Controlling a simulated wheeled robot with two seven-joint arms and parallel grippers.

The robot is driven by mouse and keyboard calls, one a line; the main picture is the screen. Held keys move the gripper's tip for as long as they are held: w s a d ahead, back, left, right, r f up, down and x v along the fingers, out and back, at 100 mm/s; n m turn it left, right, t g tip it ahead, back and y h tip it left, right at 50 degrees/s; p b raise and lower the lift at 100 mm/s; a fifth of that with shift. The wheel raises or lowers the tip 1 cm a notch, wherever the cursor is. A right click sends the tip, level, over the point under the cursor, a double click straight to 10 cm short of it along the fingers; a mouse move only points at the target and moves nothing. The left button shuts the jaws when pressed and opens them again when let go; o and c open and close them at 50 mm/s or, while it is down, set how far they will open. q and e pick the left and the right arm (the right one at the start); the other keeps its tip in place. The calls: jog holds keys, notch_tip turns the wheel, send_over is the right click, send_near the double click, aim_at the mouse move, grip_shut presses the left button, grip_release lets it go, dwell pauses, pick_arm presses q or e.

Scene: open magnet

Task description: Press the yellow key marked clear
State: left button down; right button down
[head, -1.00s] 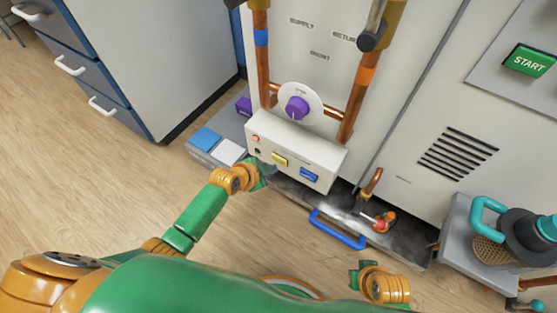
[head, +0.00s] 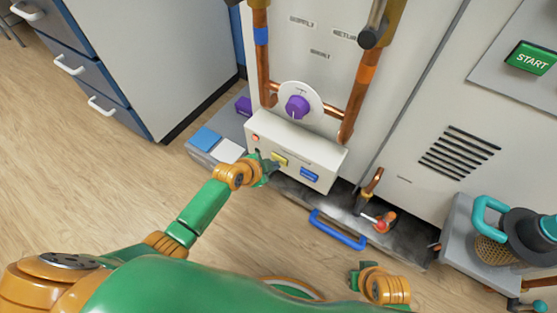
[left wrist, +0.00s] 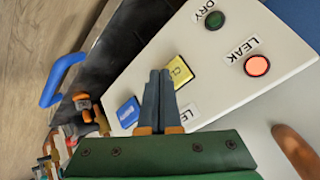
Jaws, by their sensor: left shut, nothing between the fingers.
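The yellow key (head: 280,159) is on the front of a white control box (head: 328,158), left of a blue key (head: 309,174). In the left wrist view the yellow key (left wrist: 179,72) shows part of its lettering, "CL", and the blue key (left wrist: 128,111) is to its left. My left gripper (head: 271,166) is shut and empty, its fingertips close to the yellow key. In the left wrist view its fingers (left wrist: 161,75) overlap the key's left edge; I cannot tell whether they touch it. My right gripper (head: 358,276) is low in the head view; its jaws are unclear.
A lit red leak lamp (left wrist: 257,66) and a dark green lamp (left wrist: 215,20) are on the box. Above it are a purple knob (head: 298,107) and copper pipes (head: 356,103). A blue handle (head: 338,232) is on the drawer below. A grey stand (head: 482,235) is at right.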

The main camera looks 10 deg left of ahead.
pick_arm(q)
jog(key=shift+w, duration=0.2)
dwell(0.5)
jog(key=shift+s+a+p, duration=0.2)
jog(key=shift+s+p, duration=0.35)
jog(key=shift+s, duration=0.25)
jog(key=shift+s+a+p, duration=0.3)
jog(key=shift+s+p, duration=0.2)
jog(key=shift+s, duration=0.3)
jog(key=shift+s+a+p, duration=0.25)
jog(key=shift+s+p, duration=0.25)
jog(key=shift+s, duration=0.25)
jog(key=shift+s+a+p, duration=0.3)
jog(key=shift+s+p, duration=0.2)
jog(key=shift+s, duration=0.3)
